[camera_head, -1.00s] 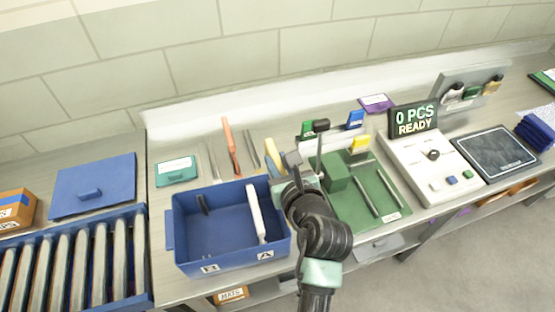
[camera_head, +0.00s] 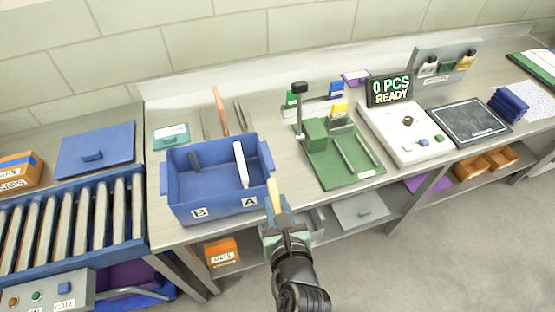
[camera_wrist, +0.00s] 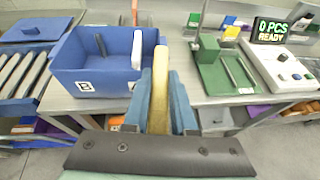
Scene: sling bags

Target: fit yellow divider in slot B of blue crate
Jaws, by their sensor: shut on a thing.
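The blue crate (camera_head: 222,209) stands on the bench, with labels B at left and A at right on its front wall. A white divider (camera_head: 241,164) stands upright inside on the A side. A short dark strip (camera_head: 194,161) shows on the inner back wall on the B side. My gripper (camera_head: 276,207) is in front of the crate's right corner, outside it, and is shut on the yellow divider (camera_head: 273,193). The wrist view shows the yellow divider (camera_wrist: 158,100) upright between the blue fingers, with the crate (camera_wrist: 100,82) ahead to the left.
A roller conveyor (camera_head: 75,228) lies to the left. A teal-labelled card (camera_head: 171,135) and an orange-handled tool (camera_head: 220,110) lie behind the crate.

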